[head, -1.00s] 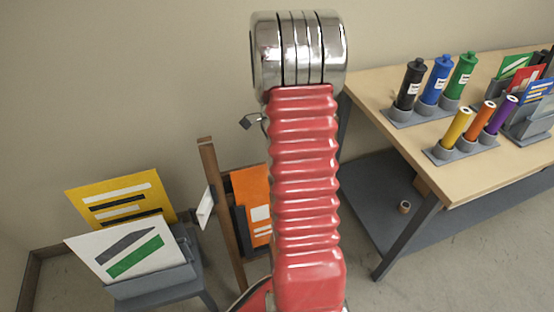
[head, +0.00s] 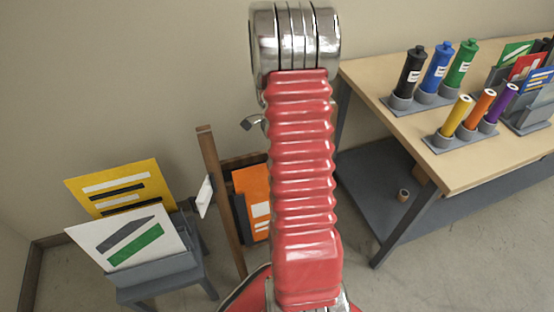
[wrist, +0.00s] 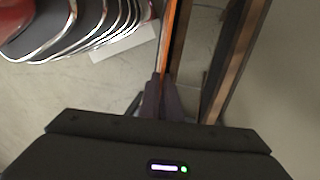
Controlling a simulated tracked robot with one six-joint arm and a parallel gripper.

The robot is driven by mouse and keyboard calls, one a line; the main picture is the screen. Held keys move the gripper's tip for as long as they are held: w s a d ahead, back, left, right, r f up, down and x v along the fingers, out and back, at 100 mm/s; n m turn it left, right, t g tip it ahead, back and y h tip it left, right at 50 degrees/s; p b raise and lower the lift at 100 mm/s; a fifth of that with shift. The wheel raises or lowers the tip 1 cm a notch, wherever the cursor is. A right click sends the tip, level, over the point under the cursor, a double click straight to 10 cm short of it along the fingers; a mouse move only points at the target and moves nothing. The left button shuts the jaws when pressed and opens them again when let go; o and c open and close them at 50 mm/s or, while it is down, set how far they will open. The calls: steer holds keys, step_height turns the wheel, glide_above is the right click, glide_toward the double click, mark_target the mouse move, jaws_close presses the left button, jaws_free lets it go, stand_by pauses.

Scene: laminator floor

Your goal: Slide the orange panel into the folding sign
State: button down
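The orange panel (head: 256,197), with white marks, stands upright at the brown wooden folding sign (head: 212,185) in the head view; my arm hides its right part. In the wrist view the panel (wrist: 169,38) shows edge-on as a thin orange strip. It runs alongside the sign's wooden frame (wrist: 238,55), with a dark strip and a grey surface between them. My gripper (wrist: 162,88) has its fingers close together on the panel's near edge. The gripper is hidden in the head view. I cannot tell how far the panel sits in the sign.
A grey rack (head: 155,272) at left holds a yellow panel (head: 115,188) and a white panel (head: 125,240). A wooden-topped table (head: 465,178) at right carries bottles, coloured tubes and small cards. A small white plate (head: 204,196) juts beside the sign post.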

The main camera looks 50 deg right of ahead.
steer(key=c, duration=1.9)
jaws_free()
steer(key=shift+r, duration=0.1)
step_height(320, 180, up, 13)
steer(key=w+d, duration=0.1)
steer(key=w, duration=0.1)
steer(key=shift+r, duration=0.2)
steer(key=shift+w, duration=0.1)
